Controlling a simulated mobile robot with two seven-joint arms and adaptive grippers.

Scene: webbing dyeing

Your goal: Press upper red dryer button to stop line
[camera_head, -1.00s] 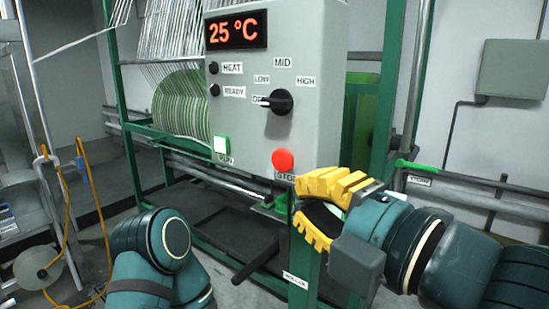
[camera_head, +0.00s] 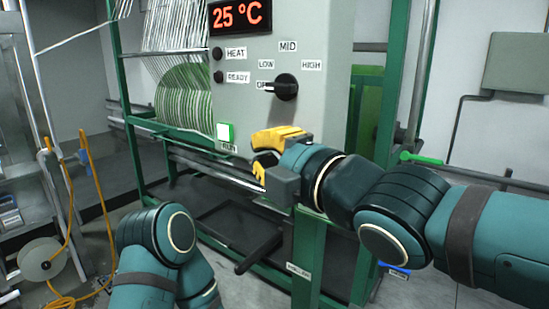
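The grey control box (camera_head: 322,110) hangs at the top centre. The red stop button and its label are not visible now; my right gripper (camera_head: 258,157) covers that lower part of the box. Its yellow fingers are apart, one above the other, with a gap between them and nothing seen in it. I cannot tell whether a finger touches the button. My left arm shows at the bottom left, but its gripper is out of view.
The box has a red 25 °C display (camera_head: 239,15), a black knob (camera_head: 285,87) and a lit white-green run button (camera_head: 224,132). Green frame posts (camera_head: 392,80) and rails surround it. A yellow hose (camera_head: 97,180) hangs at left.

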